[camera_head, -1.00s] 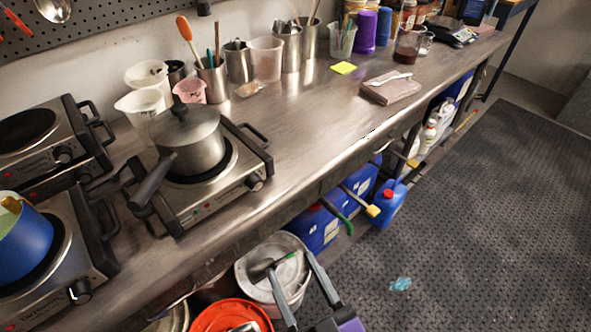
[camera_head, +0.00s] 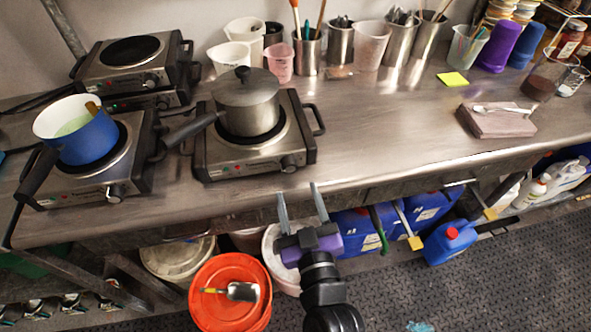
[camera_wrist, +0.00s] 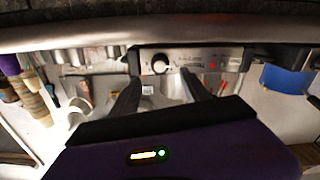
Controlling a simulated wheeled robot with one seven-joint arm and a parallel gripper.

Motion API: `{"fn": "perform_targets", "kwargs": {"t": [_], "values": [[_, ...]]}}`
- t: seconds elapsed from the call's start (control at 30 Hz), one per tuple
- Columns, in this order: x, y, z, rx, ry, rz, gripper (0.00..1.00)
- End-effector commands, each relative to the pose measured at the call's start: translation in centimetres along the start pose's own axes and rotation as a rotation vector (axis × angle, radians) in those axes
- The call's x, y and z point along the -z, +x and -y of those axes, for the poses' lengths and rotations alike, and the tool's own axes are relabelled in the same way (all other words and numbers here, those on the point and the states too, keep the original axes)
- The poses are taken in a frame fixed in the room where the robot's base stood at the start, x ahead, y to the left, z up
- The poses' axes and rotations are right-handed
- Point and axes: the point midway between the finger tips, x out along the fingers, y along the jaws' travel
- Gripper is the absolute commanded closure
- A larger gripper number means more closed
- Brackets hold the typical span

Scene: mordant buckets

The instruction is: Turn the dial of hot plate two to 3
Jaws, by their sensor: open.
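Several hot plates stand on the steel bench; I cannot read which is number two. The middle hot plate (camera_head: 215,165) carries a lidded grey pot (camera_head: 248,105). Its dial (camera_head: 289,163) is at the right of its front panel; the setting is too small to read. My gripper (camera_head: 299,200) is open and empty, in front of the bench edge and just below this dial, apart from it. In the wrist view a dial (camera_wrist: 160,63) with a white mark shows on a hot plate front, just beyond and between my open fingers (camera_wrist: 162,88).
A hot plate (camera_head: 140,180) with a blue pot (camera_head: 88,135) stands at left; stacked hot plates (camera_head: 105,68) stand behind. Cups and tool holders line the wall. An orange bucket (camera_head: 230,270) and blue canisters (camera_head: 360,235) sit below the bench.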

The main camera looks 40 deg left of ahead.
Motion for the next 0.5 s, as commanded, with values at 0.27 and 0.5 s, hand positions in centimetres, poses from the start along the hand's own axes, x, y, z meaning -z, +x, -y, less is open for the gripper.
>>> {"fn": "perform_targets", "kwargs": {"t": [0.27, 0.5], "values": [[0.3, 4.1, 0.0, -0.001, 0.001, -0.003, 0.45], [0.1, 6.7, 0.0, 0.0, 0.0, -0.002, 0.45]]}}
